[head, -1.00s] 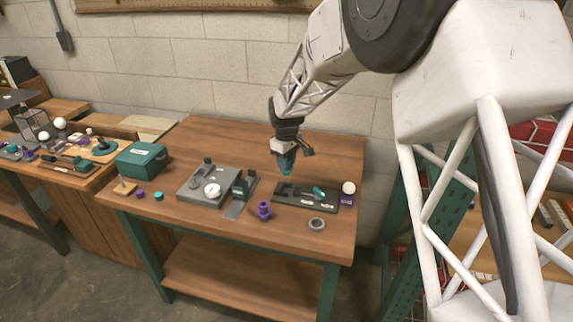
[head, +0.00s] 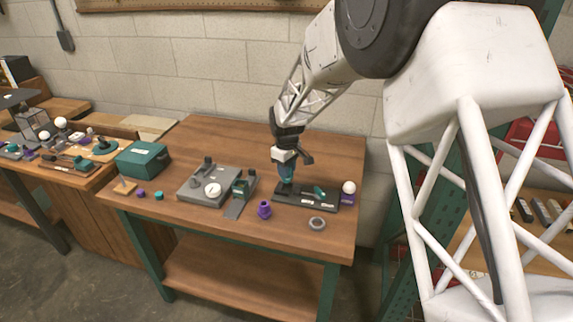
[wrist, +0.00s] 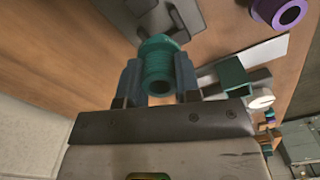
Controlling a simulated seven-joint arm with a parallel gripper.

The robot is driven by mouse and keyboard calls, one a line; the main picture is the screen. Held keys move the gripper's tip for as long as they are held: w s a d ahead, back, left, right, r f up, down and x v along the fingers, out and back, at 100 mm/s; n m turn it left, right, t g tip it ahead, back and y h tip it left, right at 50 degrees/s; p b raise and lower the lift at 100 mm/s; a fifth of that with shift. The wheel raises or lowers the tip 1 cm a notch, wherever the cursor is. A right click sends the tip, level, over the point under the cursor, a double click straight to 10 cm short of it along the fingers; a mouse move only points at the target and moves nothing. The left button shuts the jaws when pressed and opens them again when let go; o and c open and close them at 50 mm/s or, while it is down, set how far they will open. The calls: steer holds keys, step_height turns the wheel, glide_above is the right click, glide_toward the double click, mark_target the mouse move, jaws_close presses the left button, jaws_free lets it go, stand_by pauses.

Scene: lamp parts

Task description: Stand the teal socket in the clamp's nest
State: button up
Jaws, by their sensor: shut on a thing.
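My gripper (head: 286,180) is over the left end of a dark tray in the head view, pointing down. In the wrist view, its two fingers (wrist: 159,84) are shut on the teal socket (wrist: 159,62), a ribbed, hollow cylinder with a wider collar at its far end. In the head view the socket is mostly hidden among the fingers.
The dark tray (head: 318,204) holds another teal piece (head: 319,192). A purple part (head: 264,209) and a grey ring (head: 317,223) lie in front. A grey plate with a dial (head: 205,195) and a green box (head: 142,160) stand left. A white ball (head: 348,187) is right.

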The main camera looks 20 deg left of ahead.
steer(key=shift+f, duration=0.85)
steer(key=shift+f, duration=1.5)
stand_by(2.6)
steer(key=o, duration=1.1)
steer(key=shift+r, duration=3.9)
